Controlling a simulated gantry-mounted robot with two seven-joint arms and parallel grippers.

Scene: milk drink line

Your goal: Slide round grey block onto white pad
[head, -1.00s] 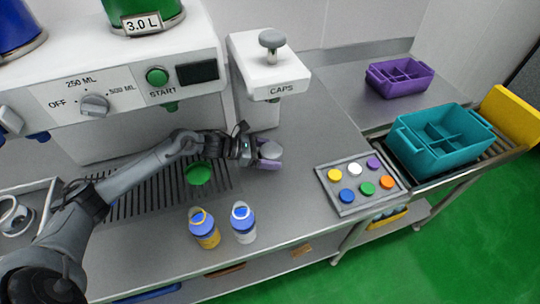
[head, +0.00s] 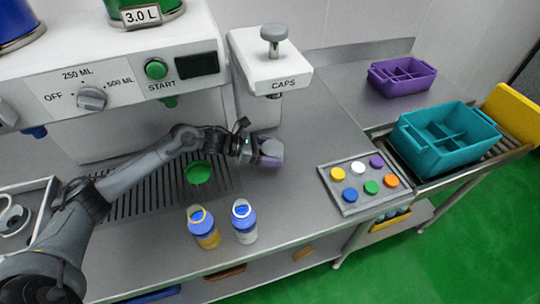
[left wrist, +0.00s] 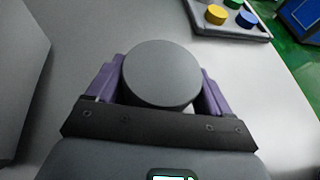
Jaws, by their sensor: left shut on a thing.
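The round grey block (left wrist: 162,74) sits between the purple fingers of my left gripper (left wrist: 160,92) in the left wrist view, with its flat round top showing. In the head view my left gripper (head: 268,153) is low over the steel counter, in front of and below the CAPS station, shut on the block (head: 272,147), which is partly hidden by the fingers. A small white patch (left wrist: 188,108) shows beside the block near the right finger; I cannot tell whether it is the white pad. No other white pad shows clearly. My right gripper is not in view.
The CAPS station (head: 270,67) stands just behind the gripper. A tray of coloured caps (head: 345,199) lies to the right, with clear counter between. A teal crate (head: 445,143) stands farther right.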

